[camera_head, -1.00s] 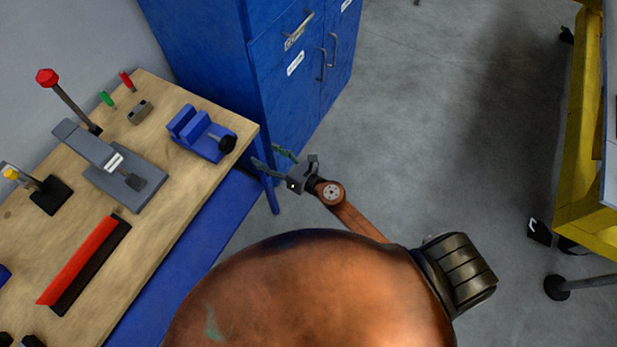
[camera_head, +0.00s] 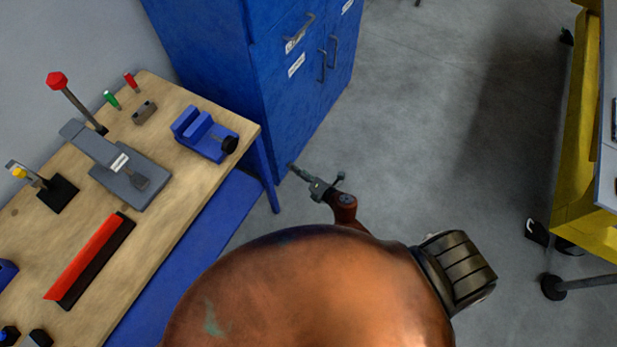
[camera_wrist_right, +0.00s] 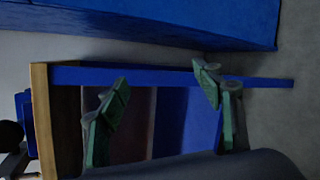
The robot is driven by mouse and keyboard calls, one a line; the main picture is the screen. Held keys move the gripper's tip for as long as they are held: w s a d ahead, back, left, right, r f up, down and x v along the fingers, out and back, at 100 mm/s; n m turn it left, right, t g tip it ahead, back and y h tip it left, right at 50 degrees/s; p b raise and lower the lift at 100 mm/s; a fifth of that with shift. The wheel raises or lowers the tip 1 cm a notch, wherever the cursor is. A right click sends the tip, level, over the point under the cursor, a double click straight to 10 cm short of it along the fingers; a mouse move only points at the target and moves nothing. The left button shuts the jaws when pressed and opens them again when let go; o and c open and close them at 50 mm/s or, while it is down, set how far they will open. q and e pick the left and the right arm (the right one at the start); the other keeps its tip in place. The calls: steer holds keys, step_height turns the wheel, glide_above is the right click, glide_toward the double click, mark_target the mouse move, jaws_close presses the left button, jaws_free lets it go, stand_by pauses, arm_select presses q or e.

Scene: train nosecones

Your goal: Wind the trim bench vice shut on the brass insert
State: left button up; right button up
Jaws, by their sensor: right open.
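The blue bench vice (camera_head: 206,136) stands near the right edge of the wooden bench, with a gap between its jaws. Its round black handle (camera_head: 230,145) faces the bench edge. No brass insert can be made out in the jaws. My right gripper (camera_head: 295,169) is off the bench, right of the vice and apart from it, in front of the blue cabinet. In the right wrist view its green fingers (camera_wrist_right: 165,95) are spread and empty. Part of the vice (camera_wrist_right: 25,112) and a dark round part, probably its handle (camera_wrist_right: 10,135), show at that view's left edge. My left gripper is not in view.
The bench (camera_head: 190,190) also carries a grey lever press (camera_head: 130,175), a red-and-black bar (camera_head: 90,262) and a small grey block (camera_head: 145,112). The blue cabinet (camera_head: 265,80) stands behind the bench's right end. Open floor lies to the right, up to a yellow frame (camera_head: 580,150).

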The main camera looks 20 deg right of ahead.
steer(key=shift+s+d+f+m+g+h, duration=0.15)
steer(key=shift+s+d+f+m, duration=0.3)
steer(key=shift+f, duration=0.35)
steer(key=shift+s+d+f+m+g+h, duration=0.1)
steer(key=shift+s+d+f+m+h, duration=0.15)
steer(key=shift+d+f+m, duration=0.4)
steer(key=shift+s+d+f+m+g+h, duration=0.15)
steer(key=shift+s+d+f+m, duration=0.2)
steer(key=shift+f, duration=0.6)
steer(key=shift+a, duration=0.1)
